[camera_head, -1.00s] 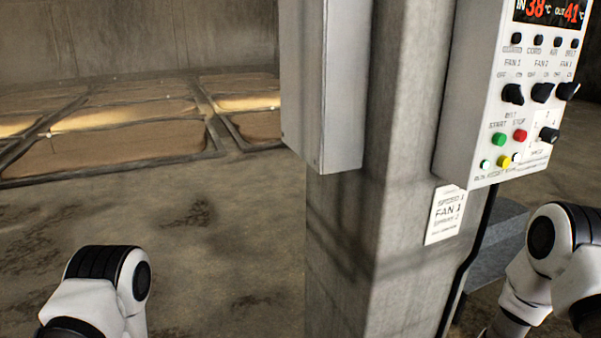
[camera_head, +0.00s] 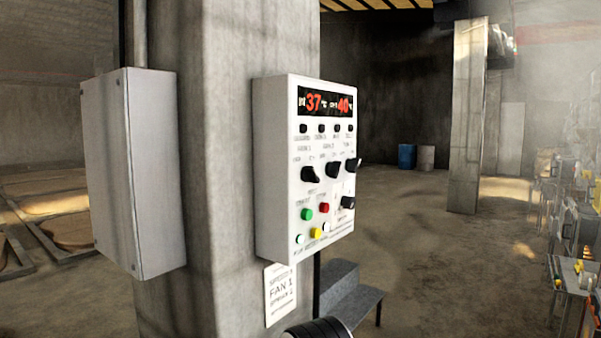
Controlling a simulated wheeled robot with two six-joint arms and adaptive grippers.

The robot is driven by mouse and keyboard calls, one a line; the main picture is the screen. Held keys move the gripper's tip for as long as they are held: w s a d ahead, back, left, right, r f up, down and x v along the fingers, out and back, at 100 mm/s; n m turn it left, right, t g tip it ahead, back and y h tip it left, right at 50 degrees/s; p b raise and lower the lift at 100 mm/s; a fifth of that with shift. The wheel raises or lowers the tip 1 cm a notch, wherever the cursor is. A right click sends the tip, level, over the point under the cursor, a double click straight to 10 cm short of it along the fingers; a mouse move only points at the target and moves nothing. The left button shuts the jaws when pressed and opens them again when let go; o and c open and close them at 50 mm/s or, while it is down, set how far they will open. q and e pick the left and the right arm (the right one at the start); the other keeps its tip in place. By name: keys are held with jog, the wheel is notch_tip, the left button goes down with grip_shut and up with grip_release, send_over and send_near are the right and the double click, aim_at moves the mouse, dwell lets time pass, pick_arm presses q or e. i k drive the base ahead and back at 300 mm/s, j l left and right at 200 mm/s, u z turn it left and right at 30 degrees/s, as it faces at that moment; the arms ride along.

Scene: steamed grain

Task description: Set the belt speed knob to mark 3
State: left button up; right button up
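The belt speed knob (camera_head: 348,203) is a small black knob at the lower right of the white control panel (camera_head: 274,180). The panel is fixed to a concrete pillar. Its pointer and the marks around it are too small to read. The panel also carries a red display (camera_head: 325,102), black fan knobs (camera_head: 311,175), a green button (camera_head: 307,214) and a red button (camera_head: 324,208). A dark part of one of my arms shows at the bottom edge, below the panel. Neither gripper is in view.
A grey box (camera_head: 140,170) is on the pillar's left. Grey steps (camera_head: 350,300) stand behind. Cluttered tables (camera_head: 572,272) line the right. Open floor lies between.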

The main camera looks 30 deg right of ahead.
aim_at(347, 202)
jog(key=l+z, duration=0.1)
jog(key=z, duration=1.15)
jog(key=i+j, duration=0.05)
